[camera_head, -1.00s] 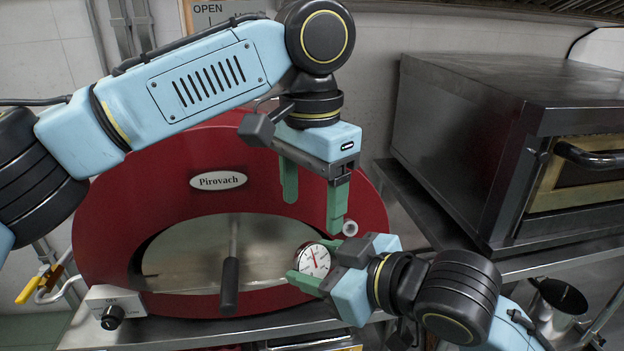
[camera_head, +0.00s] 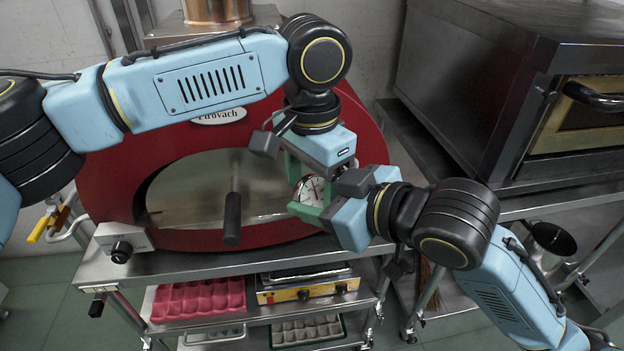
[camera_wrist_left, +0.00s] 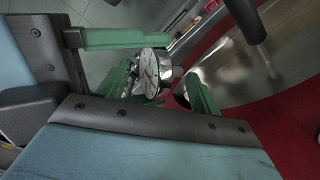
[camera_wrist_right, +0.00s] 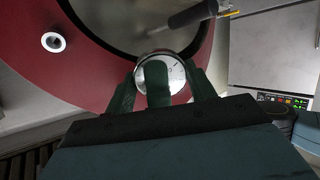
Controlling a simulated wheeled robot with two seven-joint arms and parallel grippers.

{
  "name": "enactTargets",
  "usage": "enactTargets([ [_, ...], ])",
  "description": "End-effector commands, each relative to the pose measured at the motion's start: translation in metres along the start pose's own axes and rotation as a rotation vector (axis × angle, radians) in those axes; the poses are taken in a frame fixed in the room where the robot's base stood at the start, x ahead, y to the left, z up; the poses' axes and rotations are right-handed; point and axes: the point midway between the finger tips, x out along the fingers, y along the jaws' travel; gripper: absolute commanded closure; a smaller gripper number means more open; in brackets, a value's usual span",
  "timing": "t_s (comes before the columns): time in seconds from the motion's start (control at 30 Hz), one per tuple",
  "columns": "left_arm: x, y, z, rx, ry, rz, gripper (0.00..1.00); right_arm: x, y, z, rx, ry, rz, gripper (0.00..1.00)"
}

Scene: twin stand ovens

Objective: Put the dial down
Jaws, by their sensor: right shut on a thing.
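The dial (camera_head: 310,190) is a round, white-faced gauge with a metal rim and a red needle. My right gripper (camera_head: 314,203) is shut on it and holds it in front of the red oven's right side. My left gripper (camera_head: 307,176) is open, coming from above, with its fingers spread about the dial; I cannot tell whether they touch it. In the left wrist view the dial (camera_wrist_left: 149,70) shows between the left fingers. In the right wrist view its shiny round body (camera_wrist_right: 176,68) sits between the right fingertips, partly covered by a green finger.
The red oven (camera_head: 110,185) stands on a steel stand (camera_head: 175,267), with a dark-handled tool (camera_head: 232,215) in its mouth. A white-ringed fitting (camera_wrist_right: 53,42) is on its face. A knob box (camera_head: 122,243) is at left. Trays (camera_head: 200,298) are below; a steel oven (camera_head: 470,90) is at right.

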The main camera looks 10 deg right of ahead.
Motion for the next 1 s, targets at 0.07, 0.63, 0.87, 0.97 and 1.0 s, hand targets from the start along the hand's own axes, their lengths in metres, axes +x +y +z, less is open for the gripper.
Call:
enactTargets([
  [0.07, 0.000, 0.000, 0.000, 0.000, 0.000, 0.000, 0.47, 0.000, 0.000, 0.000, 0.000, 0.001, 0.000, 0.68],
  [0.63, 0.000, 0.000, 0.000, 0.001, 0.000, 0.000, 0.84, 0.000, 0.000, 0.000, 0.000, 0.000, 0.000, 0.20],
  [0.87, 0.000, 0.000, 0.000, 0.000, 0.000, 0.000, 0.84, 0.006, 0.004, 0.012, 0.014, -0.030, 0.008, 0.20],
  [0.97, 0.000, 0.000, 0.000, 0.001, 0.000, 0.000, 0.84, 0.018, 0.012, 0.039, 0.042, -0.093, 0.024, 0.20],
  [1.0, 0.000, 0.000, 0.000, 0.001, 0.000, 0.000, 0.84, 0.025, 0.017, 0.054, 0.060, -0.123, 0.036, 0.20],
])
